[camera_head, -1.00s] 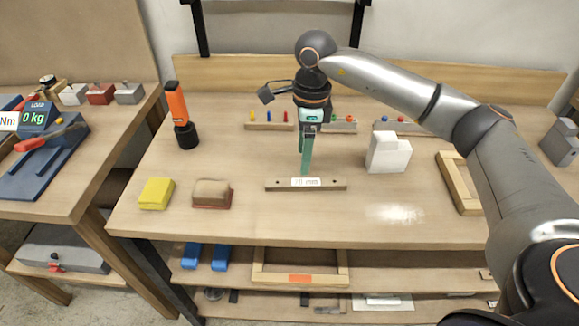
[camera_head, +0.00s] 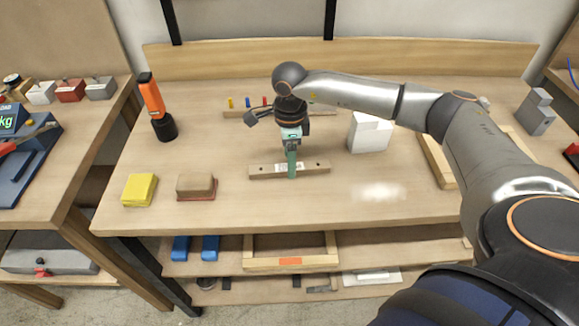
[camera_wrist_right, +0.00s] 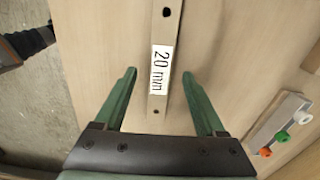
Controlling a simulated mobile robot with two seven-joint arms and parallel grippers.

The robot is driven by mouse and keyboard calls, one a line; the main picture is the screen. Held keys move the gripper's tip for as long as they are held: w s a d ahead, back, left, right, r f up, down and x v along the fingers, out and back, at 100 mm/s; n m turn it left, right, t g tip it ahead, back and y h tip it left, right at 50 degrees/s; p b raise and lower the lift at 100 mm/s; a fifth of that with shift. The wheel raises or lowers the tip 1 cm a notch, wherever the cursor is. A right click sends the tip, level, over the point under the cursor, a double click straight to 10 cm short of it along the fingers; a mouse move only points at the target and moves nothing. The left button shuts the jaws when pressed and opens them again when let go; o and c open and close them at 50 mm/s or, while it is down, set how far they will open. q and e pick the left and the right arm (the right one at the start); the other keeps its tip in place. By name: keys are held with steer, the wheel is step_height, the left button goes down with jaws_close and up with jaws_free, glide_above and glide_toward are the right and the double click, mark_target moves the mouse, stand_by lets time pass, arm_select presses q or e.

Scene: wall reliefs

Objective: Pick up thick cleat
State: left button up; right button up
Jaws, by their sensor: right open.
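The thick cleat (camera_head: 272,171) is a wooden bar with a hole near its end and a white label. It lies flat on the bench. In the right wrist view the cleat (camera_wrist_right: 157,101) bears the label "20 mm" and runs between the two green fingers, with a gap on both sides. My right gripper (camera_head: 292,174) is open and points down over the middle of the cleat. Its fingers also show in the right wrist view (camera_wrist_right: 160,88). In the head view the gripper hides part of the label. My left gripper is not in view.
A brown block (camera_head: 196,185) and a yellow block (camera_head: 139,189) lie left of the cleat. An orange-and-black tool (camera_head: 155,105) stands at the back left. A white block (camera_head: 369,133) stands to the right. A peg strip (camera_head: 239,114) lies behind. The bench front is mostly clear.

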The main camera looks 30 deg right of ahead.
steer(key=shift+f, duration=0.95)
steer(key=shift+c, duration=0.2)
jaws_close()
